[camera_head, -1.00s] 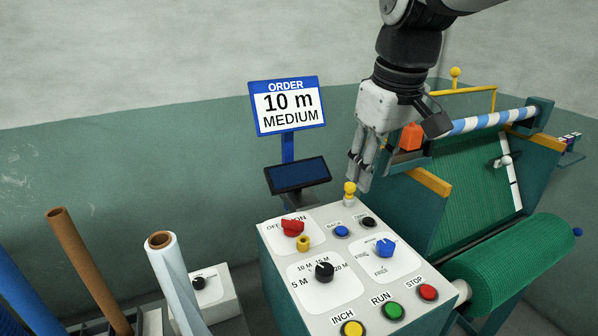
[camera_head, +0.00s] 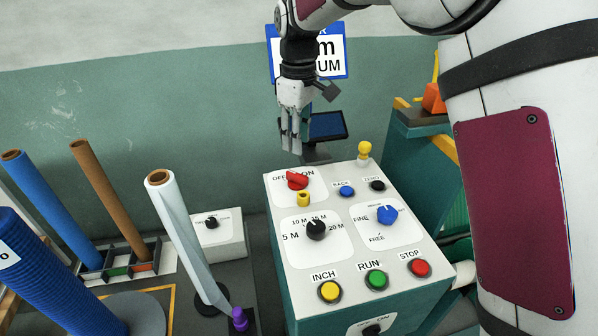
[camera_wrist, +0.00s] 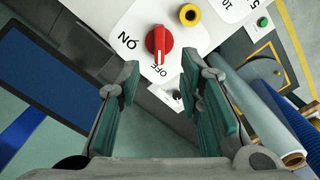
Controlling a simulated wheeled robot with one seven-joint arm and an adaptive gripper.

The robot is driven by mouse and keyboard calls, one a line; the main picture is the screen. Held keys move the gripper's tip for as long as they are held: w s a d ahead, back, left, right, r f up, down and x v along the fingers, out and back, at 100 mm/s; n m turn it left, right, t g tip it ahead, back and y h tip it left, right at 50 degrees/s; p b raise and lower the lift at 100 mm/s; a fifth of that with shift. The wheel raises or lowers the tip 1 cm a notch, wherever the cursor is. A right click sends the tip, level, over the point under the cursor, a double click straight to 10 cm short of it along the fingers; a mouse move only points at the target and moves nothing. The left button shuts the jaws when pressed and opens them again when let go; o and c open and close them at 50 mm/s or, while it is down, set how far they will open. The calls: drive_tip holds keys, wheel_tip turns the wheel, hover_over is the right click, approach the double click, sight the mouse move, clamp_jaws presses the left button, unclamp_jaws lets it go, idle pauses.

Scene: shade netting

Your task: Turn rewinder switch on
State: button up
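A red rotary switch (camera_head: 297,180) marked OFF and ON sits at the back left of the white control panel (camera_head: 330,262). In the wrist view, the red switch (camera_wrist: 159,43) has its white mark towards OFF. No label reading "rewinder" is legible. My gripper (camera_head: 292,148) hangs fingers-down above and just behind the red switch, apart from it. In the wrist view, my gripper (camera_wrist: 160,72) is open and empty, with the switch beyond the gap between its fingertips. Another black knob (camera_head: 373,329) with a partly cut-off label is on the box's front.
A yellow collar (camera_head: 303,198) is close in front of the red switch. The panel also holds a black length knob (camera_head: 316,229), a blue knob (camera_head: 387,214) and several buttons. A dark screen (camera_head: 327,126) stands behind. A yellow-topped post (camera_head: 364,150) rises at the back right.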

sight(299, 175)
wheel_tip(299, 175, down, 11)
drive_tip(key=shift+d+r+p, duration=0.1)
drive_tip(key=shift+r+p, duration=0.05)
drive_tip(key=shift+p, duration=0.75)
drive_tip(key=shift+c, duration=0.3)
clamp_jaws()
